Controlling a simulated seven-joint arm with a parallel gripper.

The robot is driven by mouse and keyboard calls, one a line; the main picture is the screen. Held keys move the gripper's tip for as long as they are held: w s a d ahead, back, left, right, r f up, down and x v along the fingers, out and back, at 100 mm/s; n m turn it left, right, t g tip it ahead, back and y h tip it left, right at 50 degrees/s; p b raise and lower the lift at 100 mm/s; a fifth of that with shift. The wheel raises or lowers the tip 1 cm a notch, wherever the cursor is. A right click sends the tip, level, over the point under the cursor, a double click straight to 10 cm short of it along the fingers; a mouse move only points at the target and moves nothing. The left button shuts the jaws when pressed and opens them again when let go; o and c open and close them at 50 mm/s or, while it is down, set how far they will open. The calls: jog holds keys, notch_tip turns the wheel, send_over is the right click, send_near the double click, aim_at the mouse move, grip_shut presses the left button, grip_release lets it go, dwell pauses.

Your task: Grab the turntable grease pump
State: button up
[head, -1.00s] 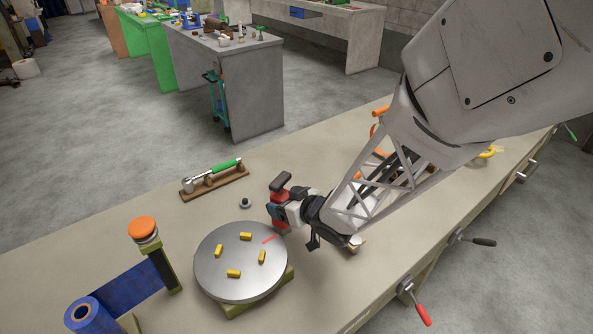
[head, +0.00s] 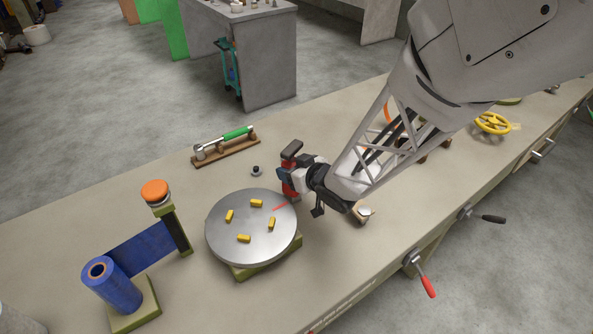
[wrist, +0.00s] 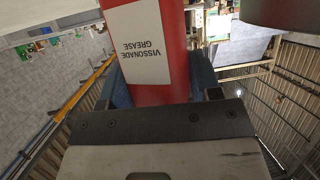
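The grease pump (head: 289,188) is a red cylinder with a dark top, upright at the right rim of the round grey turntable (head: 238,232). In the wrist view the pump (wrist: 150,50) fills the middle, with a white label reading VISSONADE GREASE. My gripper (head: 291,176) is at the pump, and its blue fingers lie against both sides of the red body, so it looks shut on it. The gripper hides part of the pump in the head view, and I cannot tell whether its base touches anything.
Several yellow blocks (head: 244,239) lie on the turntable. A small grey knob (head: 256,170) and a green-handled tool on a wooden rack (head: 226,147) stand behind it. An orange-capped post (head: 155,192) and a blue roll (head: 113,286) are at left. Clamp handles (head: 428,286) jut from the bench's front edge.

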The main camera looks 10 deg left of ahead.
aim_at(292, 147)
grip_shut()
jog(key=shift+r, duration=0.15)
jog(key=shift+r, duration=4.9)
